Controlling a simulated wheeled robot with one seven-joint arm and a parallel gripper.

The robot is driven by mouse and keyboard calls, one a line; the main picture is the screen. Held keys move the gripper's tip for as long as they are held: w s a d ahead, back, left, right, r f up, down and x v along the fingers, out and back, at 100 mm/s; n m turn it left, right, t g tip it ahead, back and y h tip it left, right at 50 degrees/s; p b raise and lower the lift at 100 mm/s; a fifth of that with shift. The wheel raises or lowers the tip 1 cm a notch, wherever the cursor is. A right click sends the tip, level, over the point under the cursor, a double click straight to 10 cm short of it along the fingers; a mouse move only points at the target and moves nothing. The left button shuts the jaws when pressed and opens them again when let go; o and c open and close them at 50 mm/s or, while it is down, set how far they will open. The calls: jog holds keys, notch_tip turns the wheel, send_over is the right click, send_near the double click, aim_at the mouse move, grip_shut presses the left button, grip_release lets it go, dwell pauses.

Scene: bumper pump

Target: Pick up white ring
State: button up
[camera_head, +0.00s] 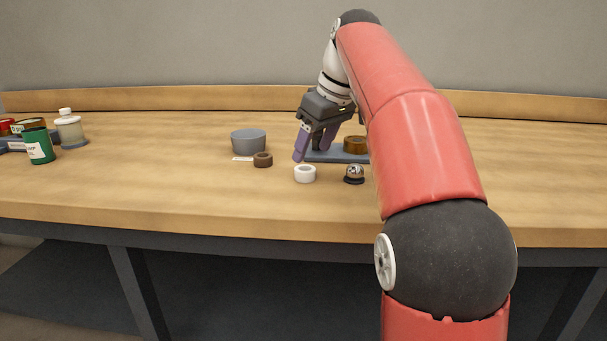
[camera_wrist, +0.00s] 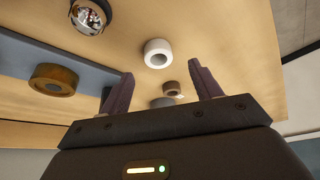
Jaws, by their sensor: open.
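The white ring (camera_head: 305,174) lies flat on the wooden table near its front edge. In the wrist view the white ring (camera_wrist: 158,53) shows beyond the fingertips, roughly centred between them. My gripper (camera_head: 313,150) is open and empty, tilted downward, above the table just behind the ring. In the wrist view my gripper (camera_wrist: 160,80) has its two dark purple fingers spread apart, with nothing between them. The ring looks apart from both fingers.
A brown ring (camera_head: 263,160) and grey bowl (camera_head: 249,142) stand to the left. A shiny metal ball on a dark base (camera_head: 354,174) is close on the right. A blue-grey tray (camera_head: 322,156) with a bronze ring (camera_head: 355,145) lies behind. Jars (camera_head: 37,142) stand far left.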

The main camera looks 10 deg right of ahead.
aim_at(305, 174)
jog(key=b+x, duration=0.1)
jog(key=x, duration=0.4)
jog(key=shift+d+f, duration=0.1)
jog(key=shift+f, duration=0.1)
jog(key=shift+c, duration=0.2)
jog(key=c, duration=1)
